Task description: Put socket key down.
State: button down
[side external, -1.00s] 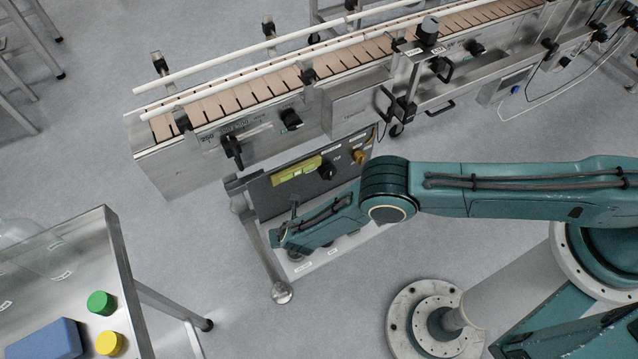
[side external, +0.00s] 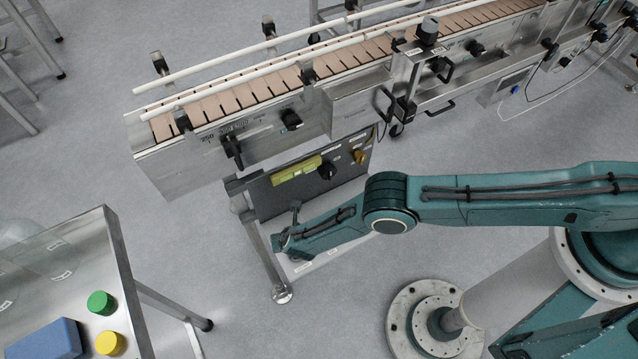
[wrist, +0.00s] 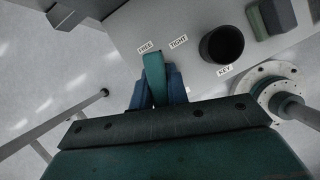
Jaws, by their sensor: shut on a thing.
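My gripper (side external: 279,240) is low over the pale shelf at the foot of the dark panel, left of my forearm. In the wrist view, its blue fingers (wrist: 157,92) are close together, with a teal piece (wrist: 154,72) between them. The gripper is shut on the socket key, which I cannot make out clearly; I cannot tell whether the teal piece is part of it. A round black holder (wrist: 222,45) with an open top stands beside the KEY label (wrist: 225,70), to the right of the fingers. The FREE label (wrist: 146,49) and TIGHT label (wrist: 179,41) lie just beyond the fingertips.
A grey-green block (wrist: 276,16) lies near the holder. A dark panel (side external: 285,195) with knobs rises behind the gripper, under the conveyor (side external: 230,110). A metal leg (side external: 265,255) stands close left. A steel table (side external: 60,260) at lower left carries green and yellow pieces and a blue block.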

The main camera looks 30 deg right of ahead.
jog(key=shift+f, duration=0.15)
jog(key=c, duration=1.4)
grip_release()
jog(key=shift+o, duration=0.2)
jog(key=shift+r, duration=0.2)
jog(key=shift+r, duration=0.5)
jog(key=v, duration=1.1)
jog(key=shift+r, duration=0.35)
jog(key=shift+a+r, duration=0.1)
